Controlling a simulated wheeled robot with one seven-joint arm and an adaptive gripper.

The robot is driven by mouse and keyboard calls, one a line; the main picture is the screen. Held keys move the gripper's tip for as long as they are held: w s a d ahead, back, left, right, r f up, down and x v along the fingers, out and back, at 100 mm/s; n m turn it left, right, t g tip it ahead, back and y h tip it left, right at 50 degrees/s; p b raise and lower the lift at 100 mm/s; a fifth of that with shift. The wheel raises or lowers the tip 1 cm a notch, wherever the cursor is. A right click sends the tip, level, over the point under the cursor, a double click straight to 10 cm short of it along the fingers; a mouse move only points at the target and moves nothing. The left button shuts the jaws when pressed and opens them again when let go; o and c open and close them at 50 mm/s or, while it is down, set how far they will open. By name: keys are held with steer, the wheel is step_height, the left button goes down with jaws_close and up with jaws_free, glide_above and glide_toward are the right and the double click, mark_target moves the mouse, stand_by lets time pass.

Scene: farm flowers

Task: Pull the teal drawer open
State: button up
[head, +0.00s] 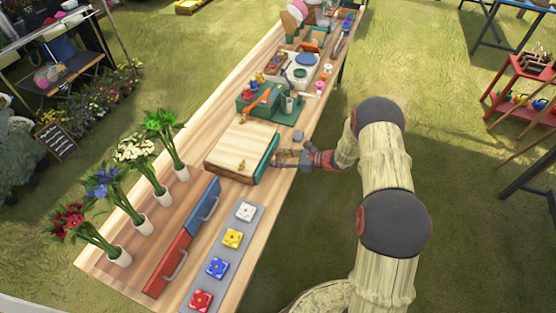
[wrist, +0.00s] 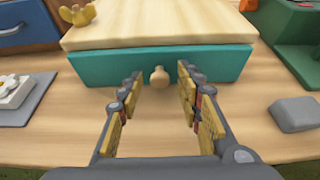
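The teal drawer (wrist: 220,66) is in a low box with a pale wooden top (wrist: 165,25), and its front looks flush under the top's edge. A small round wooden knob (wrist: 159,77) sits at the middle of the front. In the head view the teal front (head: 267,160) is on the box's right side, facing my arm. My gripper (wrist: 159,82) is open, its padded fingers on either side of the knob, with visible gaps between them and it. In the head view my gripper (head: 280,157) is level with the drawer front, over the table's right edge.
A grey stone-like block (wrist: 295,113) lies right of the gripper; a green tray (head: 270,104) stands behind the box. A blue drawer (head: 205,204) and a red drawer (head: 170,264) are nearer, beside a grey strip (head: 225,254) of coloured tiles. Grass lies right of the table.

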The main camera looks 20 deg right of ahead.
steer(key=c, duration=0.3)
jaws_close()
stand_by(0.7)
